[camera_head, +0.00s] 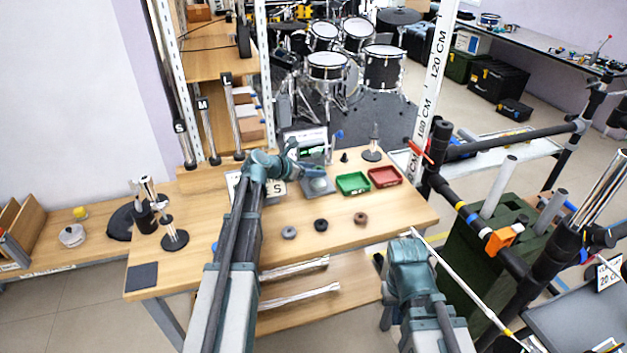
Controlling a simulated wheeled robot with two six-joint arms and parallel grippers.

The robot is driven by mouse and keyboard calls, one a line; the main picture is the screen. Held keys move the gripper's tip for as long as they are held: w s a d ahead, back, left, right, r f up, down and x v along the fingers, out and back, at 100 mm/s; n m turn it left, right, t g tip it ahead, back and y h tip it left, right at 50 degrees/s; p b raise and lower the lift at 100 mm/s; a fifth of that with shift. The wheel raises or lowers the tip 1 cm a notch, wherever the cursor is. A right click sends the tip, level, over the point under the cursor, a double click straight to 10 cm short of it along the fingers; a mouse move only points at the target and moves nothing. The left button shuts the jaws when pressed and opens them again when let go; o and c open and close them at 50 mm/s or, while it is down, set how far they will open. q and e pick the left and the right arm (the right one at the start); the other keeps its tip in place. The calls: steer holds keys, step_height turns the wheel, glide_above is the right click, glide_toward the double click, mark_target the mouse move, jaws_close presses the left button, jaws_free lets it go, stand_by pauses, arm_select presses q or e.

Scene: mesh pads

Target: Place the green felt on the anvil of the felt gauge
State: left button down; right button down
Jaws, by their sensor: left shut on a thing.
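The felt gauge (313,153) stands at the back middle of the table, with a small greenish display and a grey base (318,185). My left arm reaches over the table, and its gripper (308,173) is at the front of the gauge, near the base and anvil. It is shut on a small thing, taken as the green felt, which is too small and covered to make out. The gripper hides part of the anvil. My right arm is bent at the table's front right; its gripper is not in view.
A grey pad (289,232), a black pad (321,224) and a brown pad (361,217) lie in front. A green tray (353,183) and a red tray (385,177) sit right of the gauge. A round-based stand (372,155) is behind them. The front right tabletop is clear.

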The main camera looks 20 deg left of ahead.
mark_target(313, 185)
arm_select(q)
steer(key=shift+f+b, duration=1.75)
steer(key=shift+s, duration=0.1)
steer(key=shift+f, duration=0.15)
steer(key=shift+c, duration=1.7)
jaws_free()
steer(key=shift+r, duration=0.3)
steer(key=p+v, duration=0.5)
steer(key=v, duration=0.7)
steer(key=shift+p, duration=0.4)
steer(key=shift+f, duration=0.2)
